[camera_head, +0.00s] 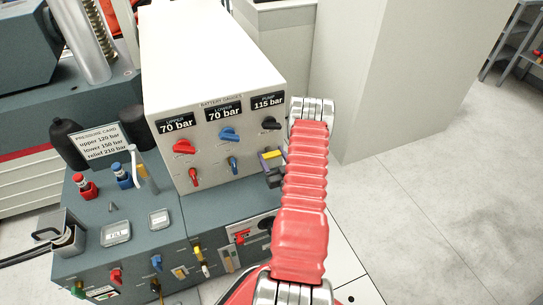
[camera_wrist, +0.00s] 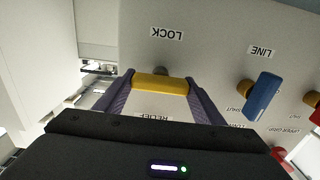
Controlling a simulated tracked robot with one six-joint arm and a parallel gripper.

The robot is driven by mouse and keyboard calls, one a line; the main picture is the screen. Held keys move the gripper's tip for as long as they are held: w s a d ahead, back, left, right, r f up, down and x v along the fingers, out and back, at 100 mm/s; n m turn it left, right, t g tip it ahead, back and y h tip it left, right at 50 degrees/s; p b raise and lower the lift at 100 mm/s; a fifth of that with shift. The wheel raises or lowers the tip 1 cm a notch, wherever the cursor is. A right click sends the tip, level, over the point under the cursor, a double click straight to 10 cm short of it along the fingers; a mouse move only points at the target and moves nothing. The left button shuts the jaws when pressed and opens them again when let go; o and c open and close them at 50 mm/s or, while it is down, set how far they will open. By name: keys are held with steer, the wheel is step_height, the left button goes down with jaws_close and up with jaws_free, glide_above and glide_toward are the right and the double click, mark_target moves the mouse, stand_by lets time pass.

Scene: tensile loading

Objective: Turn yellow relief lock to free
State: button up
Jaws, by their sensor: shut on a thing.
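The yellow relief lock handle (camera_wrist: 161,84) sits on the white panel, below a LOCK label (camera_wrist: 167,33) that appears upside down in the wrist view. A partly covered RELIEF label (camera_wrist: 153,117) shows on its other side. My gripper (camera_wrist: 161,88) has its two purple fingers on either end of the yellow handle and is shut on it. The handle lies nearly level across the wrist picture. In the head view, the yellow lock (camera_head: 271,154) and my gripper (camera_head: 273,167) show small at the panel's lower right, partly hidden by my red arm.
A blue LINE handle (camera_wrist: 263,96) stands close beside my gripper. The white panel (camera_head: 213,165) also carries red, blue and black knobs, and displays reading 70, 70 and 115 bar. A pressure card (camera_head: 100,141) reads relief 210 bar. Open floor lies at the right.

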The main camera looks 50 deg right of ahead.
steer(key=c, duration=0.3)
steer(key=shift+c, duration=0.2)
steer(key=shift+m, duration=0.4)
steer(key=m, duration=0.3)
steer(key=shift+m, duration=0.3)
steer(key=m, duration=0.4)
steer(key=shift+f+m, duration=0.1)
steer(key=shift+m, duration=0.2)
steer(key=m, duration=0.4)
steer(key=shift+s+d+m, duration=0.1)
steer(key=shift+s+m, duration=0.05)
steer(key=shift+m, duration=0.15)
steer(key=m, duration=0.4)
steer(key=shift+d+f, duration=0.1)
steer(key=shift+f, duration=0.1)
steer(key=shift+m, duration=0.3)
steer(key=shift+s, duration=0.1)
